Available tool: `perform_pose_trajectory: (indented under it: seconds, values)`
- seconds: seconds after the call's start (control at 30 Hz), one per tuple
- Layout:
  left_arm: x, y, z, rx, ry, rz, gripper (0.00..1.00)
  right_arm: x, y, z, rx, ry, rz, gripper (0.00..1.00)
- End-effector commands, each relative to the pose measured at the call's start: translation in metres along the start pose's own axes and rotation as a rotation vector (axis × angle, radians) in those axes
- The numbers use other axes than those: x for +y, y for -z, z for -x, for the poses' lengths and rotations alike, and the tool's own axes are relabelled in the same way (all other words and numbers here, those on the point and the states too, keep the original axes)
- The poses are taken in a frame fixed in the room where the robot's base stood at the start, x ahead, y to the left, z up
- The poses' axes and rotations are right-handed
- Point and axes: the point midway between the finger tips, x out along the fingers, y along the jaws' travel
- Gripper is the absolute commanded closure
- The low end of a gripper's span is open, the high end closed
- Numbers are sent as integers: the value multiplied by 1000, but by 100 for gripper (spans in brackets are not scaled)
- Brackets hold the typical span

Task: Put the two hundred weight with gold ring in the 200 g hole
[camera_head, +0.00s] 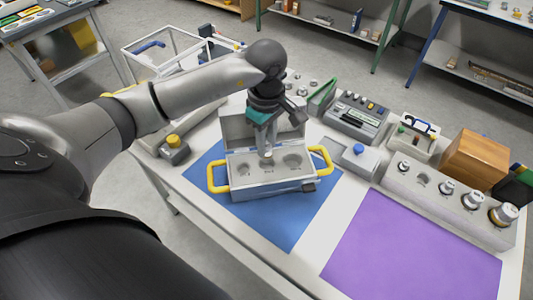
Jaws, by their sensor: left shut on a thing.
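A grey open case (272,186) with yellow handles stands on the blue mat (285,232). Its upper face has round holes, with one empty hole (292,163) to the right; I cannot read the labels. My left gripper (266,154) points down over the middle of the case. It is shut on a small weight (267,158), mostly hidden by the fingers, at or just above the middle hole. I cannot make out a gold ring on it or tell whether it touches the hole. My right gripper is not in view.
A grey rack (440,208) at the right holds several metal weights and one empty hole. A purple mat (412,255) lies clear in front of it. A blue-knobbed box (358,165), a wooden box (475,160) and a yellow-knobbed box (174,152) stand nearby.

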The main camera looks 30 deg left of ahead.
Motion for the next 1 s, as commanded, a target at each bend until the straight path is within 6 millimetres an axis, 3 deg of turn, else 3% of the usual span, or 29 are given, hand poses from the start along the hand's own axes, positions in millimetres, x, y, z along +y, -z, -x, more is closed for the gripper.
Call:
perform_pose_trajectory:
  seconds: [0.33,0.73,0.77,1.0]
  values:
    - [0,-1,-41,-2,1,1,100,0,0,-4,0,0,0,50]
    - [0,0,-48,0,-2,0,100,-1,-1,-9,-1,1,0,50]
    - [0,0,-47,0,-1,-1,67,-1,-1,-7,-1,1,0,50]
    - [0,0,-46,0,0,0,40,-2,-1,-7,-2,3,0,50]
